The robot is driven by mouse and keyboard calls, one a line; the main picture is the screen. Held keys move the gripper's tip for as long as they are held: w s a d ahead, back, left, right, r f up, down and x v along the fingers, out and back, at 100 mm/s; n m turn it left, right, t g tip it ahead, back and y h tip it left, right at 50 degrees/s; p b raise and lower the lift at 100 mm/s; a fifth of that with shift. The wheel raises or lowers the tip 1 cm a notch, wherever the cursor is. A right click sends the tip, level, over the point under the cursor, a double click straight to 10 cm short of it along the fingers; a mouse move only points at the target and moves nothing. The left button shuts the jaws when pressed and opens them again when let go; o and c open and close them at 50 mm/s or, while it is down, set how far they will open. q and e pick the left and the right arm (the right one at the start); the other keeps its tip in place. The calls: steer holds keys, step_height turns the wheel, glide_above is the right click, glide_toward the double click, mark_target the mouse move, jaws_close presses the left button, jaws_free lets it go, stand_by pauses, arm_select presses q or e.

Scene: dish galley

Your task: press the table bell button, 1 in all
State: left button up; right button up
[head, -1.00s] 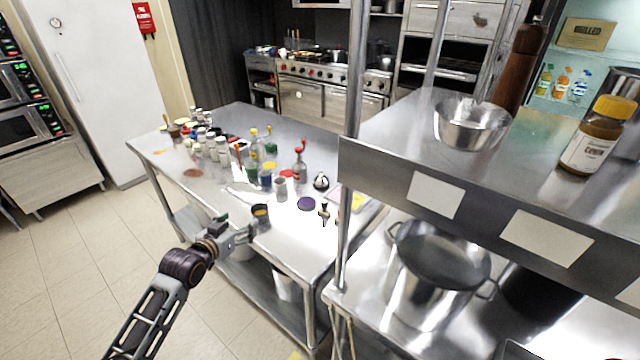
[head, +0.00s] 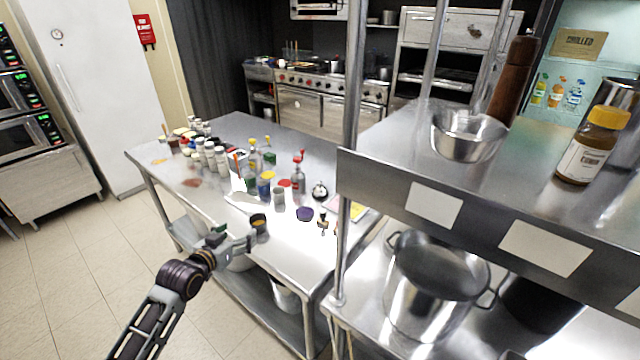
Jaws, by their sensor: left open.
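The table bell (head: 320,190) is a small silver dome with a dark base. It stands on the steel table (head: 240,127), right of a red-topped bottle and behind a dark purple disc. My left gripper (head: 250,238) is open at the table's front edge, beside a small dark cup with a yellowish top (head: 258,222). It is well to the left of and nearer than the bell, not touching it. Whether it touches the cup I cannot tell. My right gripper is not in view.
Several jars and bottles (head: 210,152) crowd the table's left and middle. The red-topped bottle (head: 298,175) stands close to the bell. The purple disc (head: 305,214) lies in front. A shelf post (head: 349,150) and steel shelf (head: 390,170) stand to the right.

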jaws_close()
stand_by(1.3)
